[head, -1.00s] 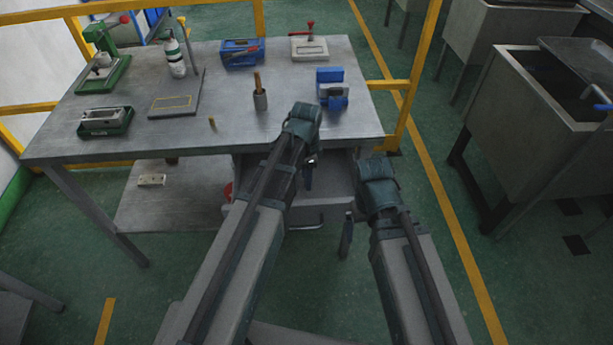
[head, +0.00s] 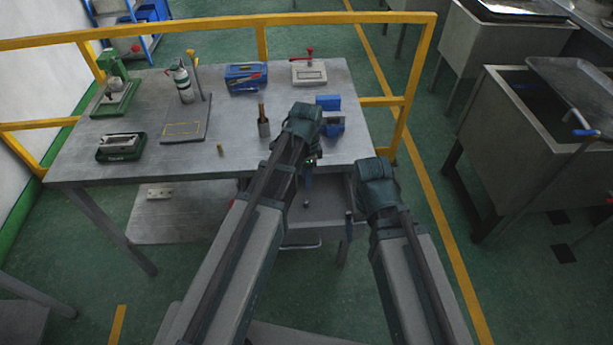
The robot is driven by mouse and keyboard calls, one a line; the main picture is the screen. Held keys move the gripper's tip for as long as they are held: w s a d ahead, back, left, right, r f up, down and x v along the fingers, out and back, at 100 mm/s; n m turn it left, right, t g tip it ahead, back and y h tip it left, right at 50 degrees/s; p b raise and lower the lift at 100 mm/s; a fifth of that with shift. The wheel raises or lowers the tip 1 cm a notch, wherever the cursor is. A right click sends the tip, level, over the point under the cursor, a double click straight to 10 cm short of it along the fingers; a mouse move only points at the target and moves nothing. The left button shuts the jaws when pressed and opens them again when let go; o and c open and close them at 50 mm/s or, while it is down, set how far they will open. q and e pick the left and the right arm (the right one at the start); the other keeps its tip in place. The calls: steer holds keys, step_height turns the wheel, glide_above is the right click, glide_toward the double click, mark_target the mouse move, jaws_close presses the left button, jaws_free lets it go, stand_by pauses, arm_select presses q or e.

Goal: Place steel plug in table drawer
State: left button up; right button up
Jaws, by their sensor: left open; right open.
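The table drawer (head: 328,208) is pulled open below the front edge of the worktable. A small grey piece, apparently the steel plug (head: 306,204), shows on the drawer floor. My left gripper (head: 308,184) points down over the drawer, just above that piece and apart from it. It is open, and my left arm hides part of the drawer's left side. My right gripper (head: 348,226) is open and empty at the drawer's right side, near its front corner. I cannot tell whether it touches the drawer.
The worktable (head: 185,165) carries a small brass-coloured piece (head: 220,150), a cup with a handle (head: 263,125), a blue vise-like block (head: 330,115), a blue box (head: 246,78) and a dark plate (head: 185,130). A yellow railing (head: 412,85) runs around the back and right.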

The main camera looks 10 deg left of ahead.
arm_select(q)
steer(key=s+d+n, duration=0.3)
steer(key=s+n, duration=0.1)
steer(key=s, duration=0.3)
steer(key=s+d+n+y, duration=0.1)
steer(key=s+d+n, duration=0.2)
steer(key=s+n, duration=0.2)
steer(key=s, duration=0.2)
steer(key=shift+s+d, duration=0.35)
